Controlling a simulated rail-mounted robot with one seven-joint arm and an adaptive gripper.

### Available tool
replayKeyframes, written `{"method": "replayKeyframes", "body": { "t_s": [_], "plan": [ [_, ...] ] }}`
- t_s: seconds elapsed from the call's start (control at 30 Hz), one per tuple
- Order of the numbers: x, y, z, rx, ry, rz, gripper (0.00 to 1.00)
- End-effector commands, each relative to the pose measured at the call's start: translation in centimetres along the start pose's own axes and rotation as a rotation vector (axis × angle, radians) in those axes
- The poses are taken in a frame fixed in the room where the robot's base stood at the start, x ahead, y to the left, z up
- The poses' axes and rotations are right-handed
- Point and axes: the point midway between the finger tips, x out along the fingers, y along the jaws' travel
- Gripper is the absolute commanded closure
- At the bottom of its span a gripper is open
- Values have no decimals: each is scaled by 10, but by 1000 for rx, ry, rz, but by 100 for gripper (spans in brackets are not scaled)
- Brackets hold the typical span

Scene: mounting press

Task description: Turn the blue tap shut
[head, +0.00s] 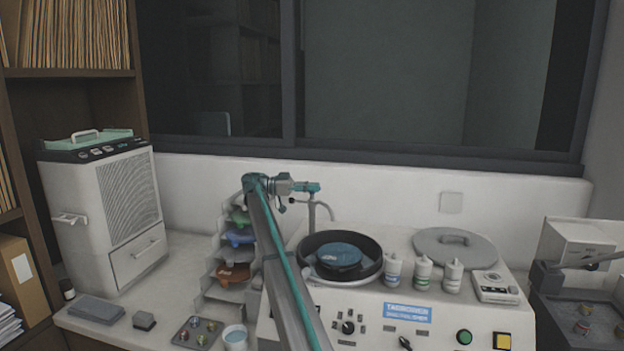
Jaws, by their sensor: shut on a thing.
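My arm reaches up from the bottom middle and bends right at its top. My gripper (304,190) is at the end of the arm, at the top of the thin tap behind the round basin. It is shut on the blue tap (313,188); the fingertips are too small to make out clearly. The tap's thin curved metal spout (328,209) hangs to the right, above the back of the basin. How far the tap is turned cannot be told from this view, nor can any flow of water.
The black-rimmed basin (375,262) with a blue disc stands right of my arm. Several white bottles (422,275) and a grey round lid (478,248) are farther right. A stepped rack (213,285) with coloured pieces is close left of my arm. The wall is close behind the tap.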

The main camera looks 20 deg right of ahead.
Motion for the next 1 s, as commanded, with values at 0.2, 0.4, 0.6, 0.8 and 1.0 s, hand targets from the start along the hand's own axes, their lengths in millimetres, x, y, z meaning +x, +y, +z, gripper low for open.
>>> {"method": "replayKeyframes", "body": {
  "t_s": [0.2,0.4,0.6,0.8,1.0],
  "plan": [
    [0,0,-1,-1,-1,14,100],
    [0,0,1,-1,-1,15,100],
    [0,0,1,-1,-1,15,87],
    [0,0,1,0,-1,14,64],
    [0,0,0,0,0,14,64]
  ]
}}
